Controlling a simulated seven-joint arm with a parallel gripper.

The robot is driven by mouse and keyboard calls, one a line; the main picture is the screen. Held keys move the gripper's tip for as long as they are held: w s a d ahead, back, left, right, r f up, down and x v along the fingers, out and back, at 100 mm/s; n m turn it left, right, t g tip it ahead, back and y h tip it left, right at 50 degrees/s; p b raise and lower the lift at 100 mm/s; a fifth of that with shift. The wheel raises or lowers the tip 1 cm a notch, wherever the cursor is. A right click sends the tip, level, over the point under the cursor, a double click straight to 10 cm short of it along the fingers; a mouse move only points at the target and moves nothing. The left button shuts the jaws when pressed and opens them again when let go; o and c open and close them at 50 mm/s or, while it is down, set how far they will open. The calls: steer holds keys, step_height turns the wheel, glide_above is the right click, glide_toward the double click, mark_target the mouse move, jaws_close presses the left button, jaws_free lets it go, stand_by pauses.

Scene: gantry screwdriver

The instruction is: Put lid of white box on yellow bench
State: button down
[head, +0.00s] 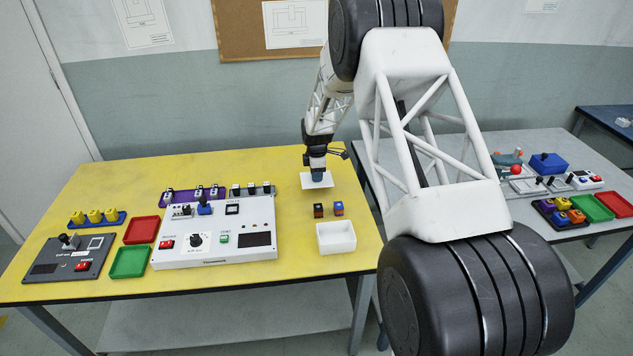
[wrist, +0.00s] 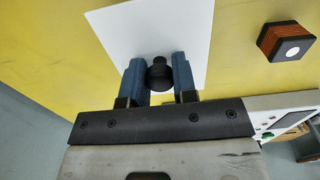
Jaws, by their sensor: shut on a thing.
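The yellow bench (head: 100,200) fills the left and middle of the head view. The white box (head: 336,238) stands open on it near the right front, with its inside showing. Its lid (head: 327,181) is a thin white plate behind the box, over the back right of the bench. In the wrist view the lid (wrist: 182,30) has a dark round knob (wrist: 160,74). My gripper (head: 317,176) is above the lid, its blue fingers shut on that knob (wrist: 160,85). I cannot tell whether the lid touches the bench.
Two small dark blocks (head: 318,210) (head: 338,208) stand between lid and box. A white control panel (head: 215,235) lies left of the box. Red (head: 141,230) and green (head: 129,262) trays are farther left. A grey bench (head: 520,190) stands at the right.

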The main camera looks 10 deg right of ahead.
steer(key=shift+f, duration=1.65)
steer(key=shift+f, duration=0.1)
steer(key=c, duration=0.9)
jaws_free()
step_height(320, 180, up, 12)
steer(key=shift+r, duration=0.1)
steer(key=shift+r, duration=0.1)
